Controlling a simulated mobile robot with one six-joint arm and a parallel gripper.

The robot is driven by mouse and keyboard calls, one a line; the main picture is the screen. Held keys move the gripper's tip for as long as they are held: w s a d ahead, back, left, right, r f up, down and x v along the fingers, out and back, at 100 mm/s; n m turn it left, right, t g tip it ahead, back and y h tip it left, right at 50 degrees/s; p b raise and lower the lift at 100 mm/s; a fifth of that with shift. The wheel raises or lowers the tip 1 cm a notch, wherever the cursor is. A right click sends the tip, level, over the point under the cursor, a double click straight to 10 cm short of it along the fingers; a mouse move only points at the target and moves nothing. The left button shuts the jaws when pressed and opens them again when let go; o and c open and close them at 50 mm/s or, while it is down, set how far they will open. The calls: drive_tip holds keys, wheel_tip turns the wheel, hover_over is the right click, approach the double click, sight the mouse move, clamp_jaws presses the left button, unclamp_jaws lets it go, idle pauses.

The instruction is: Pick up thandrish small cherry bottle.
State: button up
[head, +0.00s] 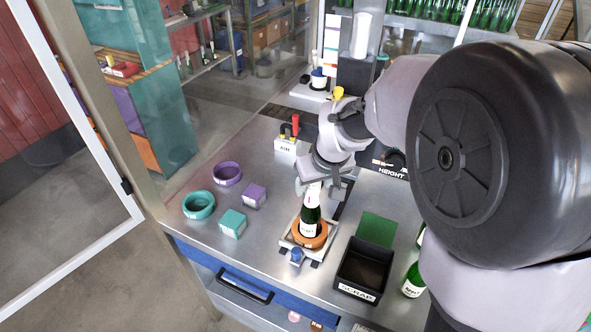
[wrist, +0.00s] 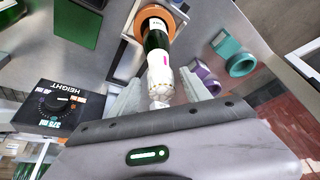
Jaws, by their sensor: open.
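A dark green bottle (head: 310,222) with a white label and a white foil neck stands upright in an orange ring (head: 309,238) on a small pale fixture (head: 289,244). In the wrist view the bottle (wrist: 157,42) points its neck toward my gripper, with a pink mark on its white part. My gripper (head: 317,189) is open at the bottle's neck, with one finger on each side; it also shows in the wrist view (wrist: 160,93). Contact between fingers and neck cannot be told. The label is too small to read for flavour.
A black scrap bin (head: 363,271) and a green pad (head: 377,229) are right of the fixture. Another green bottle (head: 413,280) stands partly behind my arm. Teal (head: 198,204) and purple (head: 227,173) rings and two small boxes are left. A height dial box (wrist: 62,105) is nearby.

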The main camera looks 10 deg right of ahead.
sight(311, 209)
drive_tip(key=b+x, duration=0.1)
drive_tip(key=x, duration=0.4)
drive_tip(key=shift+w+f, duration=0.15)
drive_tip(key=shift+f, duration=0.05)
drive_tip(key=shift+r, duration=0.1)
drive_tip(key=shift+c, duration=1.1)
clamp_jaws()
